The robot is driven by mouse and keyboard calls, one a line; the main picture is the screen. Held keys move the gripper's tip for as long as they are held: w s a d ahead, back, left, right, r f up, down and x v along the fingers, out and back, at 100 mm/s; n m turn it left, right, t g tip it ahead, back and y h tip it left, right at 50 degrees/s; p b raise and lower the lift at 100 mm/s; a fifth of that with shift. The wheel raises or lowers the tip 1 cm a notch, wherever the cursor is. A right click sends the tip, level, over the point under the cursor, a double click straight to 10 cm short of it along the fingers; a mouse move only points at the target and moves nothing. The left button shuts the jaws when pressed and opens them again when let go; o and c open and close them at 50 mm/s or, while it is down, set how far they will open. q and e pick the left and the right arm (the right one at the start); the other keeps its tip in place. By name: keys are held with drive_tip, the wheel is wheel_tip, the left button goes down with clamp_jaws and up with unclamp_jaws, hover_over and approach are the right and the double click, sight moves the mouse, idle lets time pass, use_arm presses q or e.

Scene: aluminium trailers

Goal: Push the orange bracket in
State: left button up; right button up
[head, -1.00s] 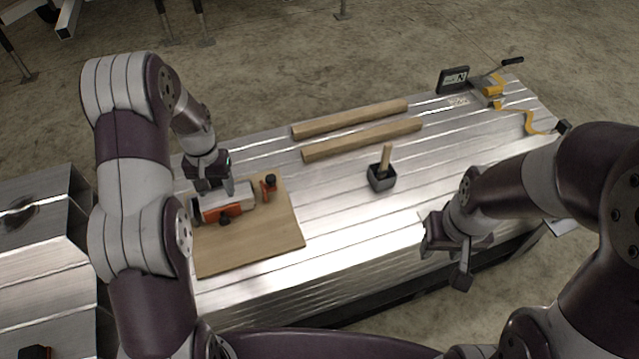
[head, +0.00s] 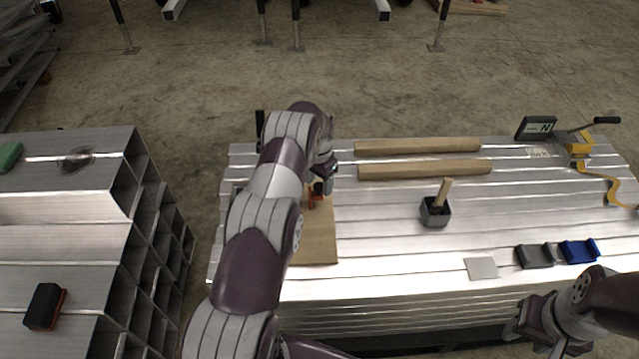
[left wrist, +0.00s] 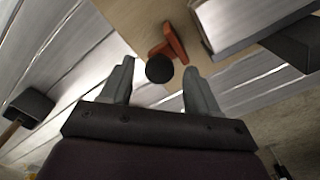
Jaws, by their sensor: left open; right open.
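The orange bracket (head: 313,197), with a dark knob, sits on the wooden board (head: 320,243) at the left of the aluminium table. In the left wrist view the bracket (left wrist: 174,42) and its round black knob (left wrist: 160,69) show ahead of my fingers. My left gripper (left wrist: 159,70) is open, and the knob appears between its fingertips; I cannot tell whether they touch it. An aluminium profile (left wrist: 225,22) lies beside the bracket on the board. In the head view my left arm hides the profile and part of the board. My right gripper (head: 530,325) is open at lower right, away from the bracket.
Two wooden bars (head: 418,146) lie at the back. A grey block (head: 534,255), a blue block (head: 580,251) and a light plate (head: 481,268) lie at front right. Stacked aluminium tubes (head: 70,230) stand at left.

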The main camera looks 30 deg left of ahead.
use_arm(q)
drive_tip(key=shift+f, duration=0.25)
clamp_jaws()
drive_tip(key=a, duration=0.1)
drive_tip(key=s+a, duration=0.1)
drive_tip(key=a, duration=0.1)
drive_tip(key=s+a, duration=0.1)
drive_tip(key=shift+s+a+p, duration=0.15)
drive_tip(key=shift+s+p, duration=0.1)
drive_tip(key=shift+p, duration=0.05)
unclamp_jaws()
wheel_tip(320, 180, up, 13)
drive_tip(key=p, duration=0.1)
drive_tip(key=shift+f, duration=0.15)
